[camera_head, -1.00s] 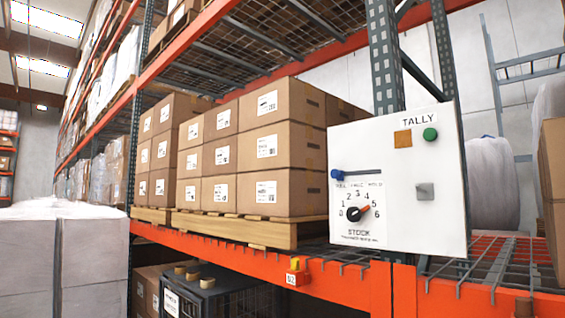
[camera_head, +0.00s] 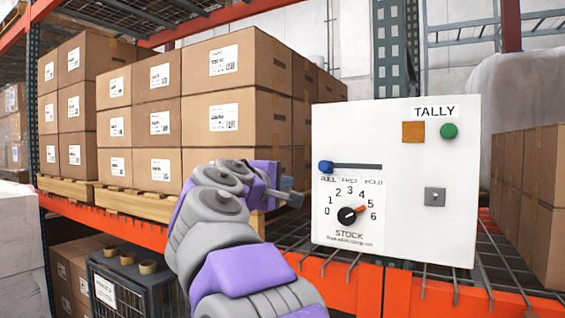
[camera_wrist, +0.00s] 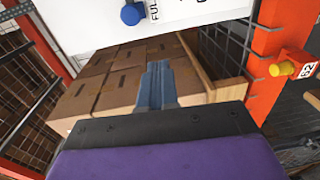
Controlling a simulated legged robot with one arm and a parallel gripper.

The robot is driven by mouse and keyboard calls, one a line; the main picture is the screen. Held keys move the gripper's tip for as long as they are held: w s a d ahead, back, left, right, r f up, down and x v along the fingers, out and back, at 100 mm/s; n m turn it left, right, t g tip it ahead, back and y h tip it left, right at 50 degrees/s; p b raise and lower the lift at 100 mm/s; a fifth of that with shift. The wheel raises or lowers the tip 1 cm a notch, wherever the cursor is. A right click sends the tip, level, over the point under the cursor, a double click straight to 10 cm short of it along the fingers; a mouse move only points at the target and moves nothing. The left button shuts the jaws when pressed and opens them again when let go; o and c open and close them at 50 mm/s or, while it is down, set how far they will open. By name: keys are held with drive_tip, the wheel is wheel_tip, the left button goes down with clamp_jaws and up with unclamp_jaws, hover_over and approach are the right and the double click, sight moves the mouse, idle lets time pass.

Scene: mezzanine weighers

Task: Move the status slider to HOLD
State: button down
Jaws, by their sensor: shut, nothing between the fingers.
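The white TALLY panel (camera_head: 400,230) stands on the rack. Its status slider is a blue knob (camera_head: 325,167) at the left end of a dark horizontal slot (camera_head: 355,166). Labels under the slot read FULL at left, a middle word, and HOLD at right. The knob sits over FULL. It also shows in the wrist view (camera_wrist: 131,14) at the top, beside the word FULL. My gripper (camera_head: 294,198) is left of the panel, a little below the knob, apart from it. In the wrist view my gripper (camera_wrist: 157,68) has its fingers together and empty.
A green button (camera_head: 449,131), an orange square (camera_head: 413,132) and a grey switch (camera_head: 435,196) are also on the panel. Stacked cartons (camera_head: 235,120) on a pallet fill the shelf at left.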

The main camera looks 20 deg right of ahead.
sight(326, 167)
drive_tip(key=w+d+r+p, duration=0.2)
drive_tip(key=w+d+p, duration=0.4)
drive_tip(key=w+d, duration=0.2)
drive_tip(key=shift+w+d+r+h, duration=0.25)
drive_tip(key=shift+d+r+h, duration=0.15)
drive_tip(key=shift+d, duration=0.4)
idle(1.2)
drive_tip(key=shift+w+a+p, duration=0.1)
drive_tip(key=shift+w+p, duration=0.15)
drive_tip(key=shift+p, duration=0.1)
